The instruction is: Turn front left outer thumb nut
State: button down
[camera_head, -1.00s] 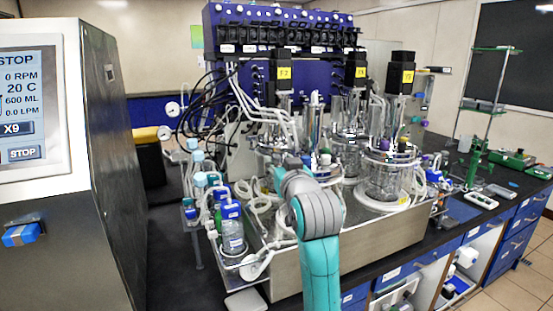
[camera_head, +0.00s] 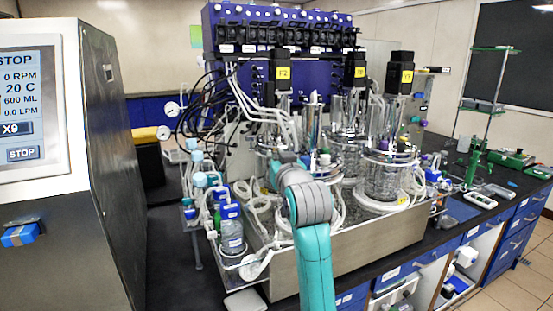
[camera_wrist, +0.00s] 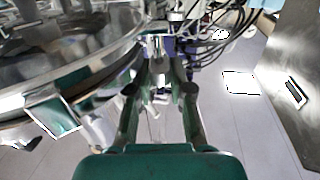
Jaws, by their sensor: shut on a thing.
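The front left bioreactor vessel has a round steel head plate, which fills the upper left of the wrist view (camera_wrist: 70,75). My gripper (camera_wrist: 160,62) reaches to the right edge of this plate, with its two fingers drawn in around a small metal part at the rim. This is where the outer thumb nut sits, but the fingers and blur hide most of it. In the head view the vessel lid (camera_head: 270,148) is partly behind my teal arm, and the arm hides my gripper and the nut.
The second bioreactor vessel (camera_head: 385,180) stands to the right on the steel base unit (camera_head: 360,245). Bottles with blue caps (camera_head: 231,228) and loose tubing crowd the left. Cables hang behind. A grey control cabinet (camera_head: 105,150) stands at far left.

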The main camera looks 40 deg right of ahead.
jog(key=shift+a+h, duration=0.1)
jog(key=shift+h, duration=0.2)
jog(key=m+g+h, duration=0.1)
jog(key=h, duration=0.1)
jog(key=m+g+h, duration=0.2)
jog(key=shift+w+a+m, duration=0.2)
jog(key=shift+m, duration=0.1)
jog(key=shift+w+f+m+g+h, duration=0.15)
jog(key=shift+m+g+h, duration=0.5)
jog(key=shift+m+g, duration=2.3)
jog(key=shift+w+r+m+g+h, duration=0.1)
jog(key=shift+w+m+g+h, duration=0.35)
jog(key=shift+m+g, duration=2.5)
jog(key=shift+w+f+m+g+h, duration=0.1)
jog(key=shift+m+g+h, duration=0.9)
jog(key=shift+g, duration=3.6)
jog(key=shift+m+y, duration=0.3)
jog(key=shift+m, duration=0.1)
jog(key=c, duration=1)
grip_release()
jog(key=shift+c, duration=0.2)
jog(key=shift+a, duration=0.1)
